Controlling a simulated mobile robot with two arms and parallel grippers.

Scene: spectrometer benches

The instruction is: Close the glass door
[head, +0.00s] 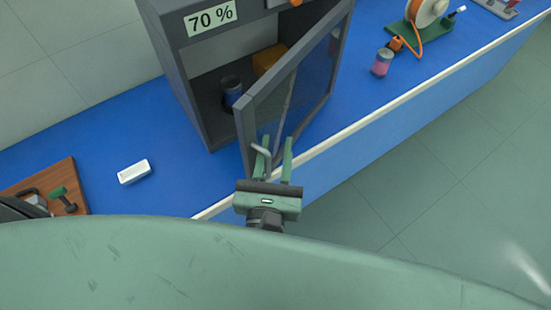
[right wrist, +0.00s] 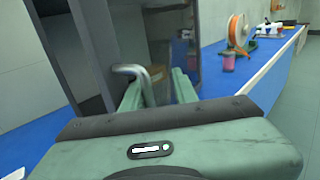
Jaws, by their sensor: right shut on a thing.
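The glass door (head: 308,85) of a dark grey cabinet (head: 180,75) stands open, swung out toward the bench's front edge. It has a grey frame and a bent metal handle (head: 262,152) near its free edge. My right gripper (head: 275,155) is at that edge with its green fingers around the handle, shut on it. In the right wrist view the handle (right wrist: 135,72) shows between the two fingers (right wrist: 155,88). My left gripper is not in view.
Inside the cabinet are a dark jar with a blue band (head: 232,92) and an orange-brown block (head: 268,58). A pink jar (head: 382,63) and an orange spool (head: 425,14) stand to the right on the blue bench (head: 75,140). A white block (head: 134,172) lies left of the cabinet.

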